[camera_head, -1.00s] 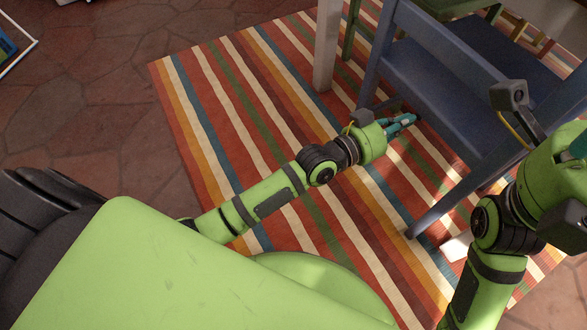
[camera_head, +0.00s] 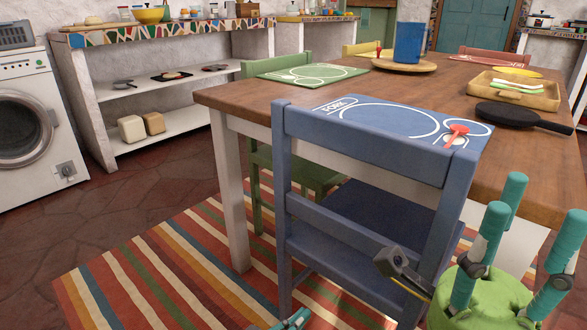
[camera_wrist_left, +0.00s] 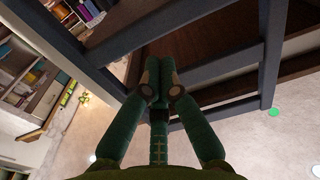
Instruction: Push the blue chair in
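The blue chair (camera_head: 370,148) stands upright on the striped rug at the near side of the wooden table (camera_head: 262,97), its backrest facing me. Its dark blue seat (camera_head: 375,208) shows between the back rails. My left gripper (camera_head: 296,320) is low by the chair's left rear leg, mostly cut off by the frame's bottom edge. In the left wrist view its fingers (camera_wrist_left: 158,90) are together, with blue chair bars (camera_wrist_left: 222,69) close beyond; contact cannot be told. My right gripper (camera_head: 525,235) is to the right of the chair back, fingers spread and empty.
A green chair (camera_head: 258,165) stands at the table's left side. A white table leg (camera_head: 230,190) is left of the blue chair. The tabletop holds a blue placemat (camera_head: 400,117), a black pan (camera_head: 520,117) and a tray (camera_head: 512,92). Floor at left is clear.

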